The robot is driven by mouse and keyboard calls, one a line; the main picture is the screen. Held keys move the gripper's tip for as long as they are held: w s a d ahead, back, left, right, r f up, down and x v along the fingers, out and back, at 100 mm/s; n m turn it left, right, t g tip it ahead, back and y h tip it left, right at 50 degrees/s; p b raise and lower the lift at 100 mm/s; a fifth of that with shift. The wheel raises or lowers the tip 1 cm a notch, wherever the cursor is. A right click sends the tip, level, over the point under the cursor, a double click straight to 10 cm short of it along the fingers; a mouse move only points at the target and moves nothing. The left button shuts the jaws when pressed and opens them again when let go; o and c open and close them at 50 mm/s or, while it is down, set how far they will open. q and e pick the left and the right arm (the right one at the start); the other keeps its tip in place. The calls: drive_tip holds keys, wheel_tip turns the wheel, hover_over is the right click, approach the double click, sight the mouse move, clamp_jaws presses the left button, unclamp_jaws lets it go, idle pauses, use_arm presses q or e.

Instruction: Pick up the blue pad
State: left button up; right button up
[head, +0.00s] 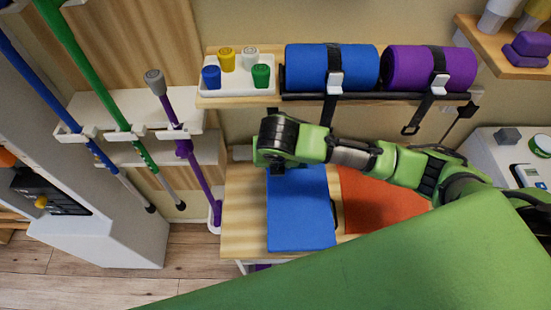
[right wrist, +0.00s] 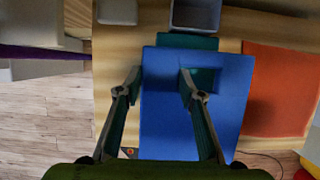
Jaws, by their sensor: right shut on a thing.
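The blue pad (head: 300,215) is a flat rectangle over the wooden bench top, left of an orange pad (head: 375,205). My right gripper (head: 277,168) is at its far end, with the arm coming in from the right. In the right wrist view the blue pad (right wrist: 165,120) has a cutout near its far right. My right gripper (right wrist: 160,73) has one finger at the pad's left edge and the other at the cutout, shut on the pad between them. I cannot tell whether the pad is lifted. My left gripper is not in view.
A teal piece (right wrist: 187,41) shows beyond the pad, with a grey bin (right wrist: 196,14) behind it. Above, a wooden shelf (head: 235,102) carries a blue roll (head: 310,68), a purple roll (head: 410,70) and a white tray (head: 232,91). Poles stand at the left.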

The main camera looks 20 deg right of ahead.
sight(278, 222)
drive_tip(key=s+a, duration=0.1)
drive_tip(key=s, duration=0.3)
drive_tip(key=s+a+b, duration=0.1)
drive_tip(key=s, duration=0.4)
drive_tip(key=s+a+b, duration=0.1)
drive_tip(key=s+a, duration=0.1)
drive_tip(key=s, duration=0.2)
drive_tip(key=shift+s, duration=0.25)
drive_tip(key=shift+s+a+r+p, duration=0.1)
drive_tip(key=shift+s+r+p, duration=0.1)
drive_tip(key=shift+s+p, duration=0.15)
drive_tip(key=shift+s+a+f, duration=0.1)
drive_tip(key=shift+s+a, duration=0.05)
drive_tip(key=shift+s, duration=0.6)
